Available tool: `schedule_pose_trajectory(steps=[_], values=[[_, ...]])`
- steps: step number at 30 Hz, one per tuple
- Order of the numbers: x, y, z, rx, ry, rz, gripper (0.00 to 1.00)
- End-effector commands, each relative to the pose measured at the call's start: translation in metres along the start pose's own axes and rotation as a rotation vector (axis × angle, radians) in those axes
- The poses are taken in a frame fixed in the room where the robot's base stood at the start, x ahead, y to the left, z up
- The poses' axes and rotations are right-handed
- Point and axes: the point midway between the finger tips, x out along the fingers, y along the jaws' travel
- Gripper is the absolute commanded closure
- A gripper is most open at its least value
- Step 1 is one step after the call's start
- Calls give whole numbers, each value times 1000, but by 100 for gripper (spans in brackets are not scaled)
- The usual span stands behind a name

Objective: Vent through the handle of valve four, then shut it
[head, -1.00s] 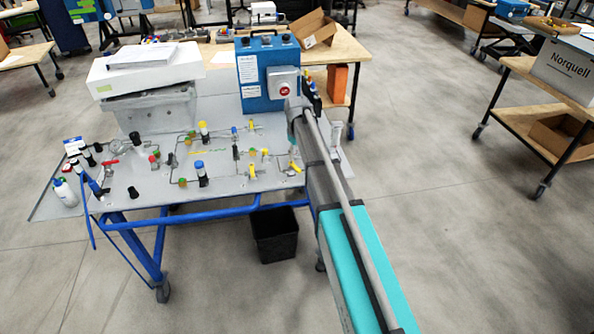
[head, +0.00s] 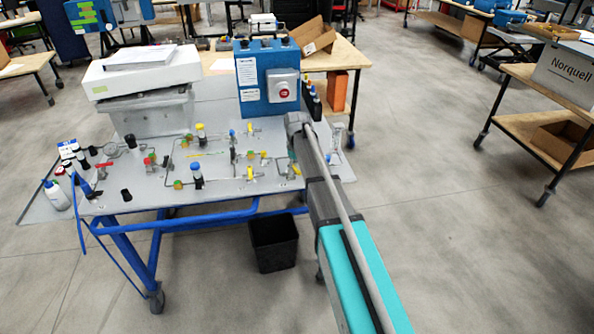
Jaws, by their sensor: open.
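A grey panel (head: 215,205) on a blue-framed trolley carries thin pipework and several small valves. Yellow handles show near the right part of the panel: one toward the front (head: 250,173), one farther back (head: 250,131), and one beside my arm (head: 295,169). A red handle (head: 104,165) is at the left. Labels are too small to read, so I cannot tell which handle is valve four. My arm reaches over the panel's right side, its grey joint in front of the blue box. My gripper does not show; the arm hides part of the panel's right side.
A blue control box (head: 262,106) with a red button stands at the panel's back. A white instrument (head: 145,80) is at back left. A white bottle (head: 57,196) is at the left edge. A black bin (head: 273,243) stands on the floor below.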

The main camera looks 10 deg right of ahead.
Motion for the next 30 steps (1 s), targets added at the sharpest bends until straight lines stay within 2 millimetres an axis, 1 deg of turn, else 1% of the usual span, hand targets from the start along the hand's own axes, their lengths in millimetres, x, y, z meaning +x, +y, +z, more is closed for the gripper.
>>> schedule_pose_trajectory(steps=[9,14,18,19,26,30], values=[[0,0,0,0,0,0,43],[0,0,0,0,0,0,73],[0,0,0,0,0,0,99],[0,0,0,0,0,0,100],[0,0,0,4,0,0,100],[0,-2,0,39,0,0,100]])
